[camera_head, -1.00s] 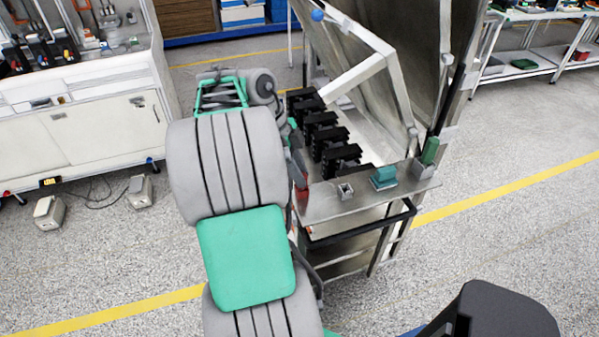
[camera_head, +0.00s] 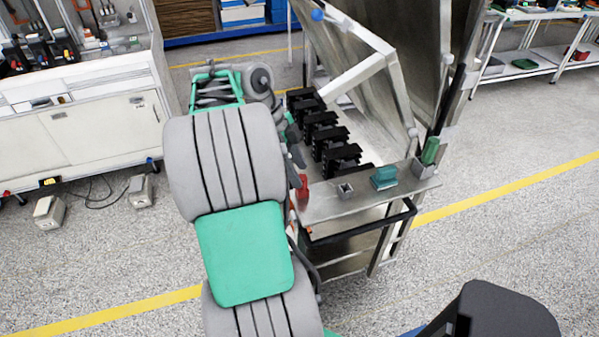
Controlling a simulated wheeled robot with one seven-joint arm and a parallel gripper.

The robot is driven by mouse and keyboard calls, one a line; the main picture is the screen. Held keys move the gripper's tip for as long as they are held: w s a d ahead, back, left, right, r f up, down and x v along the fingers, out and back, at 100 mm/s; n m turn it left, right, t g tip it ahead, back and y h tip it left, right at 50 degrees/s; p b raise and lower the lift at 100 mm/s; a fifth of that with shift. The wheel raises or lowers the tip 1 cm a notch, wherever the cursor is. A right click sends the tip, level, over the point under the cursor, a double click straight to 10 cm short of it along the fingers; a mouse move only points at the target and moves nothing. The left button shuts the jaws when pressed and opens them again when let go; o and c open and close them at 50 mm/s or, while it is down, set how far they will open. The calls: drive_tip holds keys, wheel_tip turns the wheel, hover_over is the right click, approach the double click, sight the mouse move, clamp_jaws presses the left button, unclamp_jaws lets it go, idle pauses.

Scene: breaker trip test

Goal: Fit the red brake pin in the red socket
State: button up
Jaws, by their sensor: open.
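A red piece (camera_head: 302,188) stands upright at the left end of the metal shelf, beside my arm. It looks like the red brake pin. My arm covers its left side and I cannot make out a separate red socket or how deep the pin sits. My gripper (camera_head: 297,157) shows only partly past the edge of my arm, just above and behind the red piece. It is open and appears clear of the red piece.
An empty grey square socket (camera_head: 345,191), a teal block (camera_head: 384,178) and a green pin (camera_head: 430,151) in a grey holder share the shelf (camera_head: 330,207). Several black breakers (camera_head: 342,158) stand behind. A raised panel (camera_head: 410,60) rises at right.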

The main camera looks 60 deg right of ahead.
drive_tip(key=p+v, duration=0.2)
drive_tip(key=v, duration=0.4)
drive_tip(key=shift+f, duration=0.1)
